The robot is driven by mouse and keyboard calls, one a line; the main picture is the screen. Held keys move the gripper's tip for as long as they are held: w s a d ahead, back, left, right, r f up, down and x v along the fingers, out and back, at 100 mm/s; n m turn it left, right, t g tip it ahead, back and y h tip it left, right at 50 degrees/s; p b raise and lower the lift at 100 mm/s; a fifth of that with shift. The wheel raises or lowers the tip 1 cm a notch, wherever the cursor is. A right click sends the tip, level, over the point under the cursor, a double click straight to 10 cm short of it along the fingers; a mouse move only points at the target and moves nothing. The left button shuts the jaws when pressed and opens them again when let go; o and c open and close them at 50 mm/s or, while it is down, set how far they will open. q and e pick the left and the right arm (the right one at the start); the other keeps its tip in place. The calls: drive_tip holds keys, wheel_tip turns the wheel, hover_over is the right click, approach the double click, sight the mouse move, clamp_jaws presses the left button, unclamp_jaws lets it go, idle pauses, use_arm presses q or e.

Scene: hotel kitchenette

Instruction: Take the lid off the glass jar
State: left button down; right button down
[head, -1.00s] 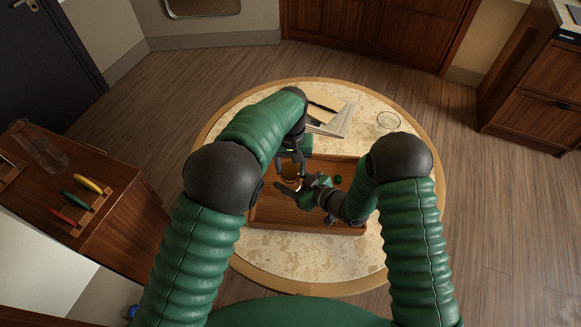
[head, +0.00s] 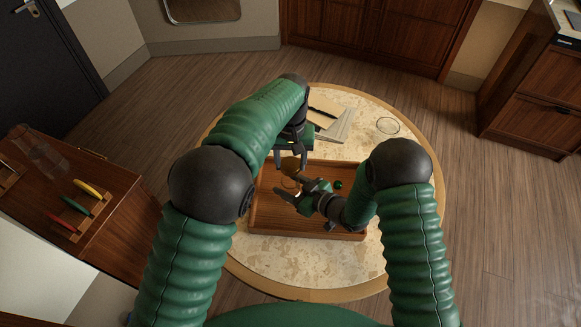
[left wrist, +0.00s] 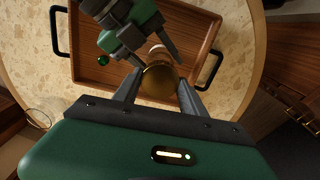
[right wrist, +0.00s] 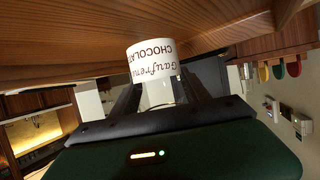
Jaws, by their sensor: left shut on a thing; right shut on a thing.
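My left gripper (head: 291,158) is shut on a round gold-brown lid (head: 291,165). In the left wrist view the lid (left wrist: 160,82) sits between the fingertips (left wrist: 158,88). The glass jar (head: 289,183) is just below the lid, and the lid looks raised off it. My right gripper (head: 288,192) reaches in from the right and is shut around the jar. The right wrist view is upside down and shows the jar's white label (right wrist: 155,60) between the fingers (right wrist: 160,95); no lid shows there. The jar's rim is partly hidden by the grippers.
The jar is in a wooden tray (head: 300,229) on a round stone-topped table (head: 290,262). A small green ball (head: 338,184) lies in the tray. Papers with a pen (head: 324,112) and a glass dish (head: 387,125) are at the back. The front table area is clear.

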drive_tip(key=shift+c, duration=2.2)
unclamp_jaws()
drive_tip(key=v, duration=1.2)
